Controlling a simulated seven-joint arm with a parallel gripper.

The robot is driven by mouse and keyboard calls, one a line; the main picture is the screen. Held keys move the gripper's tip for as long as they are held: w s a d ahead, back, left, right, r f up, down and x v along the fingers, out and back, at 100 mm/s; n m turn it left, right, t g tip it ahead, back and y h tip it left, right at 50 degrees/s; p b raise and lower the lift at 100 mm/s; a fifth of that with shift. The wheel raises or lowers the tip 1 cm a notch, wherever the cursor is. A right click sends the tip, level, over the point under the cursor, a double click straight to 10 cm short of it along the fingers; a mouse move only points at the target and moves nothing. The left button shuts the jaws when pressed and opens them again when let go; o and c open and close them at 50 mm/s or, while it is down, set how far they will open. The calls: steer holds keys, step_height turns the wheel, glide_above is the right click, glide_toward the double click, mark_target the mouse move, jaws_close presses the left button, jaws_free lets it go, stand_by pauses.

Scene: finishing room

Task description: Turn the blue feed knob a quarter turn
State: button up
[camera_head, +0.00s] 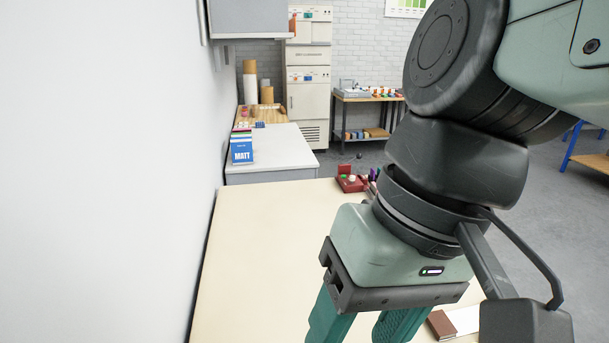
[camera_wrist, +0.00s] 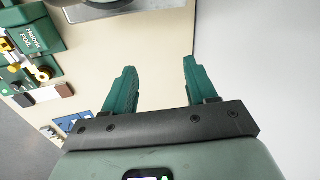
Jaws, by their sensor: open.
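My gripper (camera_head: 362,326) points down over the cream bench at the bottom of the head view, where its fingertips are cut off. In the wrist view my gripper (camera_wrist: 159,64) shows its two green fingers wide apart, with nothing between them. I cannot make out a blue feed knob in either view. At the top edge of the wrist view is part of a grey metallic thing (camera_wrist: 108,10), apart from the fingers; most of it is out of frame.
The cream bench (camera_head: 262,235) is largely clear beside the left wall. A red device (camera_head: 350,181) stands at its far edge. A blue box (camera_head: 242,151) stands on the grey cabinet (camera_head: 285,150) beyond.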

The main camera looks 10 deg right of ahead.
steer(key=w+d+f+m+y, duration=0.1)
steer(key=w+d+m+y, duration=0.25)
steer(key=w+d, duration=0.7)
steer(key=s+d+f+m+h, duration=0.15)
steer(key=d+f, duration=0.25)
steer(key=d, duration=0.7)
steer(key=d+f+m+h, duration=0.2)
steer(key=d+f, duration=0.2)
steer(key=d, duration=0.7)
steer(key=s+d+f+m+h, duration=0.2)
steer(key=s+d+f, duration=0.6)
steer(key=s+d, duration=0.25)
steer(key=s+d+f+m+h, duration=0.1)
steer(key=s+d+f, duration=0.7)
steer(key=s+d, duration=0.25)
steer(key=f, duration=1)
steer(key=shift+w+d, duration=0.15)
steer(key=shift+d, duration=0.25)
steer(key=shift+f, duration=0.5)
